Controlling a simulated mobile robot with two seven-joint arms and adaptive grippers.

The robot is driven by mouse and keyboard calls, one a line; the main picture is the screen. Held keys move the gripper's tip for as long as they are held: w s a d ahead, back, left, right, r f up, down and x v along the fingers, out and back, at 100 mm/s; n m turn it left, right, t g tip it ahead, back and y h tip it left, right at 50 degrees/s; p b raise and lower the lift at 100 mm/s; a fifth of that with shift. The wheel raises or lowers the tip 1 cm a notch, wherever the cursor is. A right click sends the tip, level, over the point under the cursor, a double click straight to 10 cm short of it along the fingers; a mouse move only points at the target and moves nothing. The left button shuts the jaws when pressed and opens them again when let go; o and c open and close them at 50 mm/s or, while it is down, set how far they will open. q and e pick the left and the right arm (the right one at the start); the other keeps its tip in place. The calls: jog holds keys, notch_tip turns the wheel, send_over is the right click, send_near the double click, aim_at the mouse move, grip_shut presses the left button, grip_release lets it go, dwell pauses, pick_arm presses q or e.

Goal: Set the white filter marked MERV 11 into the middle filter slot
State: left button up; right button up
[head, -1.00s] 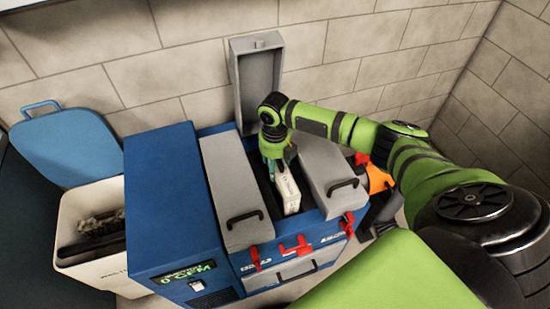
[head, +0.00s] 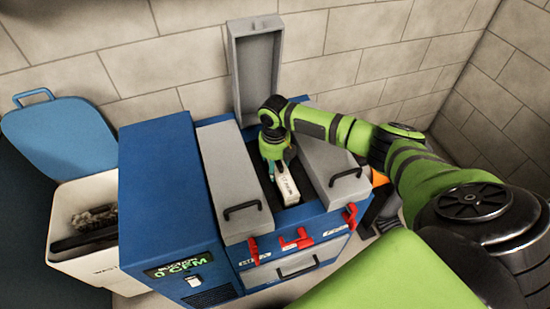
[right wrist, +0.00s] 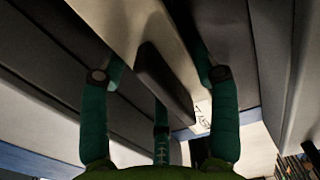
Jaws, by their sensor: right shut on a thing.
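The white filter (head: 289,189) is in my right gripper (head: 275,165), partly down inside the open middle filter slot (head: 266,196) of the blue machine. Its label shows but is too small to read. In the right wrist view, my fingers (right wrist: 160,85) are shut on the dark handle (right wrist: 162,80) of the filter, with the pale filter body around it. Whether the filter touches the slot floor is hidden. The middle lid (head: 256,70) stands open upright at the back. My left gripper is not in view.
Closed grey lids with black handles flank the slot, one at left (head: 228,180) and one at right (head: 335,172). Red latches (head: 297,240) are on the front. An orange thing (head: 379,179) is behind the right side.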

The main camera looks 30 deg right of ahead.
jog(key=shift+s+a+f, duration=0.1)
jog(key=shift+s+f, duration=0.35)
jog(key=shift+f, duration=0.3)
jog(key=o, duration=1.7)
jog(key=shift+o, duration=0.3)
jog(key=shift+w+f, duration=0.25)
jog(key=shift+w, duration=0.05)
jog(key=shift+r, duration=0.1)
notch_tip(320, 180, up, 17)
jog(key=p, duration=0.5)
jog(key=shift+w+r+p, duration=0.15)
jog(key=shift+r+p, duration=0.05)
jog(key=shift+p, duration=0.1)
